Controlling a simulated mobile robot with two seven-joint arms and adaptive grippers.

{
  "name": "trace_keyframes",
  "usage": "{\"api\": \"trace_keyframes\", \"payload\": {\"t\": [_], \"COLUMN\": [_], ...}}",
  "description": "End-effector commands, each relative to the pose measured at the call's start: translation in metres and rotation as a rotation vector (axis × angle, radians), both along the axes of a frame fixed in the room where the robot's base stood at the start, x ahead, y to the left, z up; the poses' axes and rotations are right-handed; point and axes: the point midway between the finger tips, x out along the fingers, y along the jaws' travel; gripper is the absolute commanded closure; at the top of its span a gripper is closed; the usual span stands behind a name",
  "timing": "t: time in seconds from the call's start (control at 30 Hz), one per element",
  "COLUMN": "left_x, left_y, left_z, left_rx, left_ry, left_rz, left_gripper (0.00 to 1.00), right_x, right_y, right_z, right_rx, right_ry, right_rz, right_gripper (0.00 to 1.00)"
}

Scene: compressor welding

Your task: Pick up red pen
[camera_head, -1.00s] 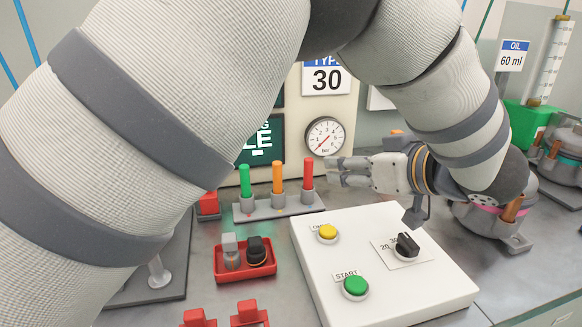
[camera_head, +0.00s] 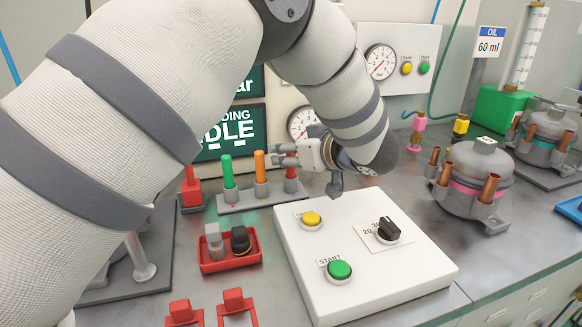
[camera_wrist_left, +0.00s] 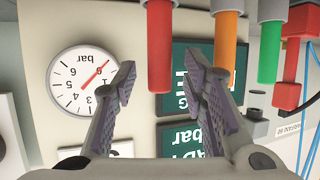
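The red pen (camera_head: 291,173) stands upright in the right-hand holder of a grey rack (camera_head: 235,206); my left gripper hides its upper part in the head view. An orange pen (camera_head: 260,166) and a green pen (camera_head: 227,172) stand to its left. My left gripper (camera_head: 277,155) reaches in from the right at the red pen's upper part. In the upside-down left wrist view the fingers (camera_wrist_left: 160,68) are spread apart, with the red pen (camera_wrist_left: 160,45) appearing between them and a visible gap on each side. My right gripper is not in view.
A white control box (camera_head: 365,285) with yellow and green buttons and a black knob lies below the gripper. A red tray (camera_head: 230,262) with two small parts sits in front of the rack. A compressor (camera_head: 472,180) stands at right. Gauges and screens are behind.

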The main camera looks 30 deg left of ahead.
Motion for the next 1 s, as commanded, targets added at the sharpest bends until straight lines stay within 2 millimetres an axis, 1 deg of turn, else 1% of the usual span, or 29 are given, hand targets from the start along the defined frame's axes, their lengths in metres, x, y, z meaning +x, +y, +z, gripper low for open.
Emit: {"api": "trace_keyframes", "payload": {"t": [0.03, 0.07, 0.1, 0.17, 0.47, 0.57, 0.67, 0.73, 0.77, 0.87, 1.0], "left_x": [0.000, 0.000, 0.000, 0.000, 0.000, 0.000, 0.000, 0.000, 0.001, 0.003, 0.005], "left_y": [0.000, 0.000, 0.000, 0.000, 0.000, -0.001, 0.000, 0.000, -0.003, -0.023, -0.053], "left_z": [0.000, 0.000, 0.000, 0.000, 0.001, 0.005, 0.018, 0.032, 0.038, 0.057, 0.091], "left_rx": [0.000, 0.000, 0.000, 0.000, 0.000, 0.000, -0.001, -0.002, -0.002, -0.002, -0.004], "left_ry": [-0.001, -0.001, -0.001, -0.001, -0.001, -0.002, -0.006, -0.008, -0.009, -0.006, -0.004], "left_rz": [0.000, 0.000, 0.000, 0.000, 0.000, 0.000, 0.000, 0.001, -0.001, -0.003, -0.002], "left_gripper": [0.72, 0.79, 0.88, 1.00, 1.00, 1.00, 1.00, 1.00, 1.00, 1.00, 1.00], "right_x": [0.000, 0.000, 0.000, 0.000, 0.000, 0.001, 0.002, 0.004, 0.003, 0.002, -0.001], "right_y": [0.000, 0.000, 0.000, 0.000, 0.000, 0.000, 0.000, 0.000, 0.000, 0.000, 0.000], "right_z": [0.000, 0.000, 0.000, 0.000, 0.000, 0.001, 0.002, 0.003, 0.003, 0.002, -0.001], "right_rx": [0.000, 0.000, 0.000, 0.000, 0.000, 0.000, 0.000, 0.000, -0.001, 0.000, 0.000], "right_ry": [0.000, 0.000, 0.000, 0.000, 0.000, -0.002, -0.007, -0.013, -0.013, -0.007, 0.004], "right_rz": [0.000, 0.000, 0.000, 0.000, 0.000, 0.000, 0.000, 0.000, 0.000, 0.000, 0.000], "right_gripper": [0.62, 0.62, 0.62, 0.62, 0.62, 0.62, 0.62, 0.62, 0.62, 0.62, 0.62]}}
